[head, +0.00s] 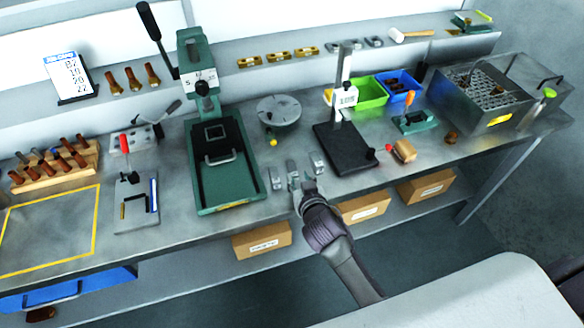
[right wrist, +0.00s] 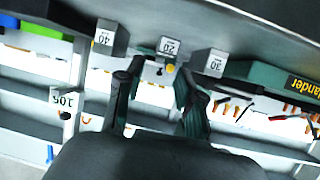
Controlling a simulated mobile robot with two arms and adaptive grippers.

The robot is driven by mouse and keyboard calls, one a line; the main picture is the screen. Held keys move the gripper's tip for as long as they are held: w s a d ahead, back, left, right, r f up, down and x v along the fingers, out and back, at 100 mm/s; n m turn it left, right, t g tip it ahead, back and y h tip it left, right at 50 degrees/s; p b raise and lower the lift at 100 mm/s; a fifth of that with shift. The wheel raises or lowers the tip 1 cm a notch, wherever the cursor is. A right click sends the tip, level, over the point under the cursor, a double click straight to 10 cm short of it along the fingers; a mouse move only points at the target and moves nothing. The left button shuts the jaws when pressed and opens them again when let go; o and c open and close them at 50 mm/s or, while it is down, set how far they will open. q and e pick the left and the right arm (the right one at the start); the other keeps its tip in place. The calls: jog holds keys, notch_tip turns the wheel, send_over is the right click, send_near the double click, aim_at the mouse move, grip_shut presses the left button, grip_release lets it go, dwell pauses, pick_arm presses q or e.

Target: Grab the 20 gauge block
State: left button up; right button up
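The 20 gauge block (right wrist: 168,48) is a small grey block with a white label, standing in the middle of a row of three. It also shows in the head view (head: 292,169), partly hidden by my right gripper. My right gripper (head: 301,186) is at the bench's front edge; in the right wrist view its two fingers (right wrist: 160,72) are apart, with the 20 block beyond and between their tips. I cannot tell whether they touch it. The 30 block (right wrist: 209,63) and the 40 block (right wrist: 111,36) stand to either side. My left gripper is not in view.
A black-based stand marked 105 (head: 350,158) is right of the blocks. A green press (head: 228,203) stands to their left. A round grey plate (head: 279,108) lies behind them. Cardboard boxes (head: 262,243) sit on the shelf below the bench edge.

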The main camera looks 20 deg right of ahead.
aim_at(292, 169)
jog(key=shift+w+f, duration=0.2)
jog(key=shift+w, duration=0.35)
jog(key=shift+w+f, duration=0.2)
jog(key=shift+w, duration=0.2)
jog(key=x, duration=0.2)
jog(key=p+x, duration=0.1)
jog(key=x, duration=0.1)
jog(key=shift+w+a+f, duration=0.15)
jog(key=shift+f, duration=0.15)
jog(key=shift+c, duration=0.6)
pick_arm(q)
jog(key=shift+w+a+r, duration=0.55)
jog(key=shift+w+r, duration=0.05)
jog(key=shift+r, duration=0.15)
pick_arm(e)
jog(key=shift+r, duration=0.1)
grip_shut()
